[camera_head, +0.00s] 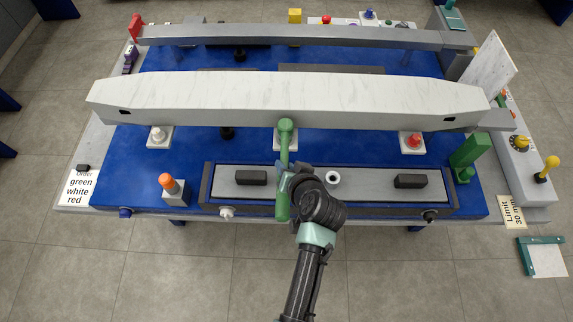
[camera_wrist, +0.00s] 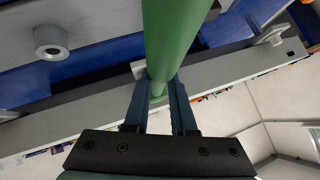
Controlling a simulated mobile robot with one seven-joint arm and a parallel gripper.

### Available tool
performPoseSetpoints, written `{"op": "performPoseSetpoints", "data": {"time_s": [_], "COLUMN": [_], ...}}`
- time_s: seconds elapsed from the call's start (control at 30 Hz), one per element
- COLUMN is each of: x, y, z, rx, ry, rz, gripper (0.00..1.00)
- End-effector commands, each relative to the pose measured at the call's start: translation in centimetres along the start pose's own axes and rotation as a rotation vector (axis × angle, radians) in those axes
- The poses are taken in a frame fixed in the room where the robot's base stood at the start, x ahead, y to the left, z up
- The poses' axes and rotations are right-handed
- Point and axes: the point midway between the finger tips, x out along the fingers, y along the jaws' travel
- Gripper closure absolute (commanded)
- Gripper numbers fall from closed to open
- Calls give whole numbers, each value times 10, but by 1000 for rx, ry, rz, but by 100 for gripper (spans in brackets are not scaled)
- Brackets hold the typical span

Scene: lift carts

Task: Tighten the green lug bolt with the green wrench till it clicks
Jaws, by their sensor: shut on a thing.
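The green wrench (camera_head: 283,208) lies lengthwise away from me, with its round head (camera_head: 286,125) over the middle white pad (camera_head: 277,142) at the near side of the pale beam. No separate green bolt shows; the wrench head covers that spot, so I cannot tell how well it is seated. My gripper (camera_head: 285,178) is shut on the wrench handle. In the wrist view the green handle (camera_wrist: 172,35) runs between the two fingers (camera_wrist: 157,98). A white bolt (camera_head: 158,131) stands on the left pad and a red bolt (camera_head: 412,140) on the right pad.
The pale beam (camera_head: 290,98) spans the blue table (camera_head: 133,170). A grey tray (camera_head: 222,196) with dark blocks lies under my arm. An orange-topped post (camera_head: 167,181) stands left and a green block (camera_head: 470,150) right. The order card (camera_head: 80,187) reads green, white, red; another (camera_head: 512,212) reads limit 30.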

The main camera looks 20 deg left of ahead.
Motion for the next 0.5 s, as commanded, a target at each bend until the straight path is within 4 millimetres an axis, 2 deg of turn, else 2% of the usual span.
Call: {"op": "performPoseSetpoints", "data": {"time_s": [0.5], "x": [7], "y": [4], "z": [5], "rx": [-1], "ry": [5], "rz": [-1], "gripper": [100]}}
